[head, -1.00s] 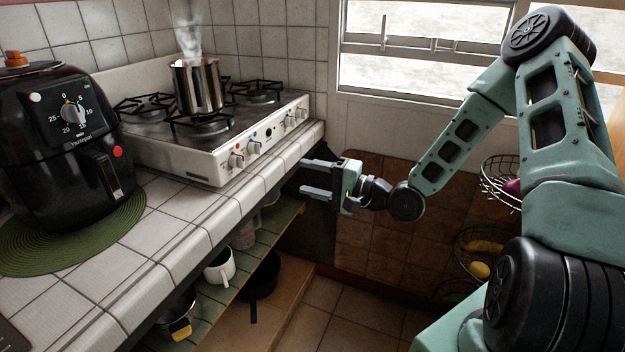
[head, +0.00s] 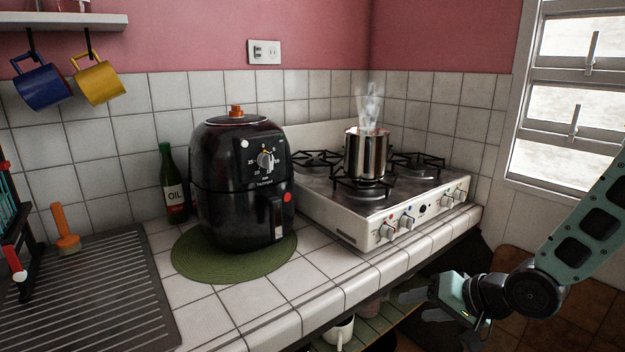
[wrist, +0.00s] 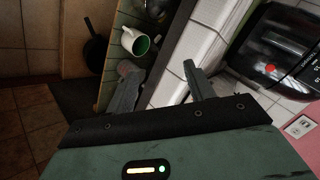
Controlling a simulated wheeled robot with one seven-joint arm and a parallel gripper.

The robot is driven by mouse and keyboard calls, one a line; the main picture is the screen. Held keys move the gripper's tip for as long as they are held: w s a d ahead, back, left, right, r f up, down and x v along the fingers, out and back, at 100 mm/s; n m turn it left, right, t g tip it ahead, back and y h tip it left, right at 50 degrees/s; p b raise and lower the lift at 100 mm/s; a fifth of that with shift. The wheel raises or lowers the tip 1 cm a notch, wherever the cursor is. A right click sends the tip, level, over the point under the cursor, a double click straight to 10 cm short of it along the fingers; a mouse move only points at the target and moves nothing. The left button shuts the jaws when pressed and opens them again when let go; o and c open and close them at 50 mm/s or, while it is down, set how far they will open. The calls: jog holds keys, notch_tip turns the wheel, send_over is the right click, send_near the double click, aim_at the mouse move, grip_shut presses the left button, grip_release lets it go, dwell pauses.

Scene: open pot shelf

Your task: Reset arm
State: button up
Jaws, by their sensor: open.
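My gripper (head: 424,305) is at the lower right in the head view, low beside the front edge of the tiled counter (head: 330,287). Its two fingers are apart, with nothing between them. In the wrist view my gripper (wrist: 160,90) is also open and empty. It points toward the counter's edge and the shelf below it, where a white mug (wrist: 135,41) with a green inside stands.
A steel pot (head: 366,155) steams on the stove (head: 370,215). A black air fryer (head: 240,185) stands on a green mat (head: 190,265). A dark pan (wrist: 95,50) lies below the counter.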

jog(key=s+a+r+n+g+h, duration=0.2)
jog(key=s+r+n, duration=0.1)
jog(key=s, duration=0.5)
jog(key=s+a+r+n+g+h, duration=0.2)
jog(key=s+a+r+n, duration=0.1)
jog(key=s, duration=0.5)
jog(key=s+a+r+n+g+h+p, duration=0.1)
jog(key=s+a+r+n+g+h, duration=0.1)
jog(key=s, duration=0.7)
notch_tip(320, 180, up, 3)
jog(key=shift+a+f+n+g, duration=0.1)
jog(key=shift+a+n+g, duration=0.3)
jog(key=shift+n, duration=0.8)
jog(key=shift+d, duration=0.1)
